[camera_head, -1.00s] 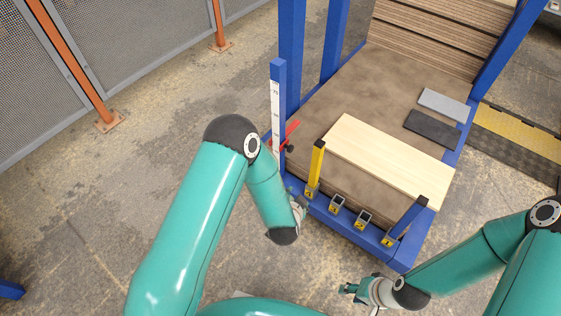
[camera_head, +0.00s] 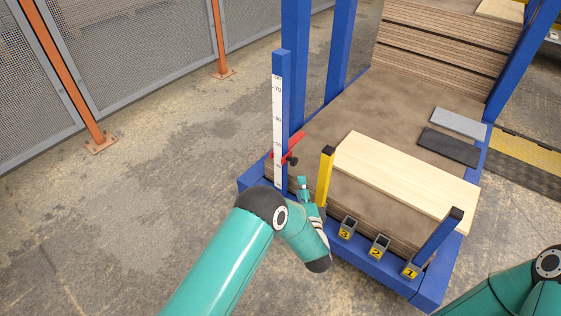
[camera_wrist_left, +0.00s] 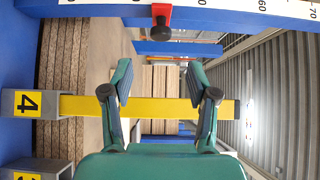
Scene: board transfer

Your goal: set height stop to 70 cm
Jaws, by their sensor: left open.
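The red height stop (camera_head: 285,148) with its black knob (camera_head: 293,161) sits on the blue post (camera_head: 287,62), whose white scale (camera_head: 277,100) is numbered. The stop is well below the 70 mark, near the 50 mark. My right gripper is out of view.
A yellow post (camera_head: 325,178) stands close right of my left gripper; it crosses behind the fingers in the left wrist view (camera_wrist_left: 150,107). Numbered sockets (camera_head: 378,246) line the blue frame's front edge. A light wooden board (camera_head: 405,172) lies on the brown stack (camera_head: 375,105).

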